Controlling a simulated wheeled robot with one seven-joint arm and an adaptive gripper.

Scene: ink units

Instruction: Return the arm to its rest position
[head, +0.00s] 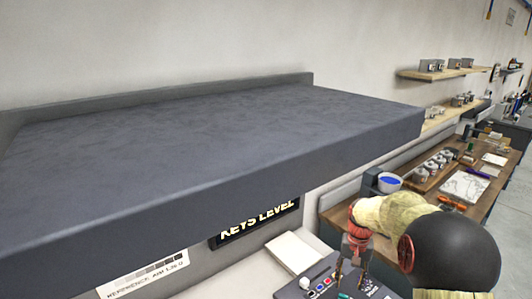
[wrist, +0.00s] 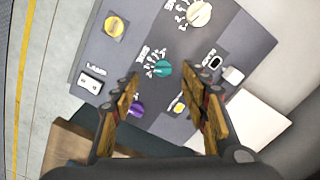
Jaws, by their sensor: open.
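My gripper (head: 350,279) hangs at the lower right of the head view, fingers pointing down over a dark control panel (head: 322,272). In the wrist view my gripper (wrist: 162,77) has its two fingers spread, with nothing between them. A teal knob (wrist: 162,69) on the panel shows in the gap between the fingertips. A purple knob (wrist: 136,109) lies lower, beside the left finger. Whether a finger touches the panel cannot be told. My arm reaches in from the right and hides part of the bench behind it.
A large dark grey slab (head: 220,135) fills the left and centre above the panel. A "KEYS LEVEL" sign (head: 256,223) is under its edge. A white pad (head: 295,252) lies beside the panel. A wooden bench (head: 489,207) with several items stands at right, shelves (head: 440,73) beyond.

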